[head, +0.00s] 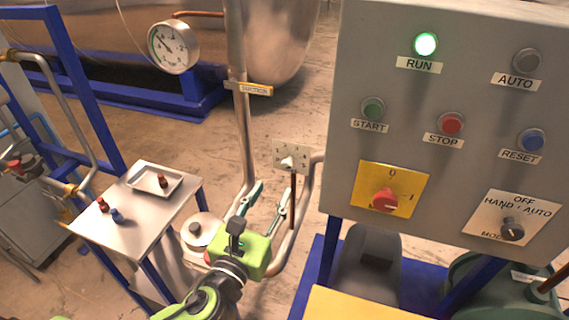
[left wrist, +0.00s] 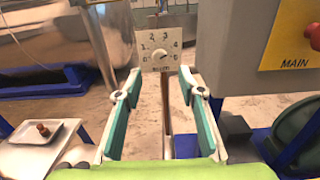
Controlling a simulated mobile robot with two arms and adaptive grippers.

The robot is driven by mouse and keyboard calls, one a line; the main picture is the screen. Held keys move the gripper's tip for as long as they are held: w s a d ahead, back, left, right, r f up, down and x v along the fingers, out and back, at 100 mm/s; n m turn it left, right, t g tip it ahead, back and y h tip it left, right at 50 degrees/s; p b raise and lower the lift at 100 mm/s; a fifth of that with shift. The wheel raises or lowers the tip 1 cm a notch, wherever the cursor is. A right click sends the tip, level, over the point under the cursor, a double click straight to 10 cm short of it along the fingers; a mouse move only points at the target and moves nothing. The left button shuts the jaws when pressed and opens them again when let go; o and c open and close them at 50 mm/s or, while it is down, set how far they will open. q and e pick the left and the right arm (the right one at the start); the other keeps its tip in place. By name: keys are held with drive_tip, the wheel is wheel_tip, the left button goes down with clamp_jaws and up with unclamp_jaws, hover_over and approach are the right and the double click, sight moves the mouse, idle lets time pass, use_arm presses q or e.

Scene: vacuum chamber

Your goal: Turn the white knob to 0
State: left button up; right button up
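The white knob (head: 288,162) sits on a small pale dial plate (head: 304,152) on a thin post. In the left wrist view the knob (left wrist: 159,54) is in the middle of the plate (left wrist: 171,37), with numbers in an arc around it. The 0 looks to be at the lower left; the knob seems to point to the right, but it is too small to be sure. My left gripper (head: 268,195) is open and empty, short of the plate. In its wrist view the two green-padded fingers (left wrist: 160,84) are spread below and either side of the dial. My right gripper is not in view.
A grey control box (head: 450,90) with buttons and a red switch (head: 385,200) stands close on the right. A metal pipe (head: 245,140) rises left of the dial. A small table (head: 130,225) with a tray (head: 148,172) is at left. A round gauge (head: 173,48) is behind.

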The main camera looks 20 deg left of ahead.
sight(286, 167)
use_arm(q)
drive_tip(key=w+p, duration=0.2)
drive_tip(key=w, duration=0.6)
drive_tip(key=shift+w+d+r, duration=0.1)
drive_tip(key=shift+w+p, duration=0.3)
drive_tip(key=shift+w, duration=0.4)
drive_tip(key=shift+c, duration=0.3)
clamp_jaws()
